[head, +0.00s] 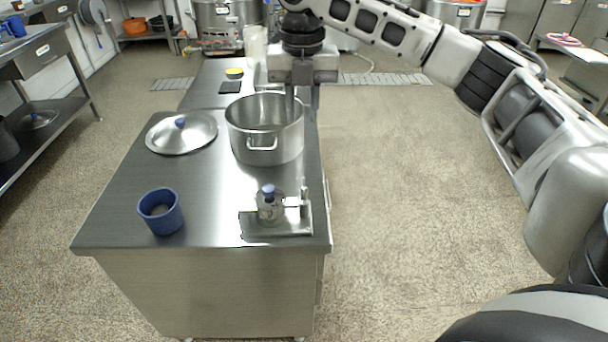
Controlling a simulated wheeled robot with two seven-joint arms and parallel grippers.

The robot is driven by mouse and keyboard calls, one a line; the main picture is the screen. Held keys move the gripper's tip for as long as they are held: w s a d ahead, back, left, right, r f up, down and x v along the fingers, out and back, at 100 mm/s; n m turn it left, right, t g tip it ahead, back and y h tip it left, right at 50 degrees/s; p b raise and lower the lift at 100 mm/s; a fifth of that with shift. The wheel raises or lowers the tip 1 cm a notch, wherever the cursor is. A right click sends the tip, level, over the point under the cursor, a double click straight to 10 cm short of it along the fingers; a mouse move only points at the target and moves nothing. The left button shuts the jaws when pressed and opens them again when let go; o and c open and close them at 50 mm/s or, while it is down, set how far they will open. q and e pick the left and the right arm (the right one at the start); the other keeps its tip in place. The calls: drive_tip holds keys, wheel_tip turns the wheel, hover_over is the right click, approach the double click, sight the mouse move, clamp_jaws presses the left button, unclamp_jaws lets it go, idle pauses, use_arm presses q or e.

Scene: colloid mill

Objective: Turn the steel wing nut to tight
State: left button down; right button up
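My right gripper (302,98) points down over the right rim of the steel pot, at the right side of the counter. Its two fingers show apart, with nothing seen between them. My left gripper is out of view. A small steel fixture (284,228) sits at the counter's front right corner. It has a flat base, a short upright body with a blue knob (268,190) and a thin post (304,196) on its right. I cannot clearly make out the steel wing nut or how tight it is. My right gripper is well apart from this fixture.
The open steel pot (262,141) stands mid-counter, with a lid (182,133) to its left. A blue cup (160,211) stands at the front left. Behind the pot are a black pad (230,87) and a yellow item (234,73). The floor right of the counter (110,222) is clear.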

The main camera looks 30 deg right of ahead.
drive_tip(key=b, duration=0.1)
approach(304, 193)
drive_tip(key=w+f, duration=0.1)
drive_tip(key=f, duration=0.1)
drive_tip(key=w+d+f, duration=0.1)
drive_tip(key=f, duration=0.2)
drive_tip(key=w+d+f, duration=0.1)
drive_tip(key=f, duration=0.2)
drive_tip(key=shift+w+d+f, duration=0.2)
drive_tip(key=shift+w, duration=0.15)
clamp_jaws()
